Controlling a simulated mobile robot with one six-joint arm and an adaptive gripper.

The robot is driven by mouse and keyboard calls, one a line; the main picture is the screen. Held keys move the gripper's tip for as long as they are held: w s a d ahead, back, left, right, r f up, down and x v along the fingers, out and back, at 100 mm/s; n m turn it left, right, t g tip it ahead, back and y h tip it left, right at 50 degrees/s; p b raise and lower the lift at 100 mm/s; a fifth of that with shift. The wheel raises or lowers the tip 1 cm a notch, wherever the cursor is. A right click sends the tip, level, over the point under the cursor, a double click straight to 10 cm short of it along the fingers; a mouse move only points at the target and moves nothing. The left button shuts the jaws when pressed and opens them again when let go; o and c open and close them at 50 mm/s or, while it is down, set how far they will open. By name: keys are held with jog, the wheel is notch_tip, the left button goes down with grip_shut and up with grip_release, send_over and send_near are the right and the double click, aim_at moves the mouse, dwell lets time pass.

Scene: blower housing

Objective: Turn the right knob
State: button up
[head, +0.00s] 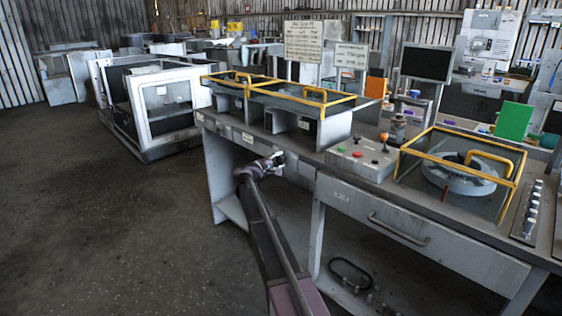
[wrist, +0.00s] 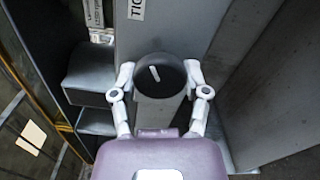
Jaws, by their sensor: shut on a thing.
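A round dark knob (wrist: 172,72) with a short white mark on its face shows in the middle of the wrist view. The mark is slightly tilted. My gripper (wrist: 160,80) has one pale finger on each side of the knob and is shut on it. In the head view my gripper (head: 277,160) is at the front panel of the grey bench (head: 330,178), below the worktop's edge. The knob is hidden there behind my gripper. I cannot tell from these frames whether a second knob stands to its left.
A drawer with a handle (head: 398,230) is to the right. A control box (head: 360,158) with coloured buttons and a yellow-framed blower housing (head: 458,178) stand on the bench. A black ring-shaped thing (head: 350,275) lies on the lower shelf. The floor at left is clear.

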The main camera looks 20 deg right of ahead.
jog(key=o, duration=1.2)
jog(key=shift+w+a, duration=0.15)
jog(key=shift+w, duration=0.05)
jog(key=shift+c, duration=0.2)
jog(key=shift+s, duration=0.1)
jog(key=shift+s, duration=0.1)
jog(key=v, duration=1.2)
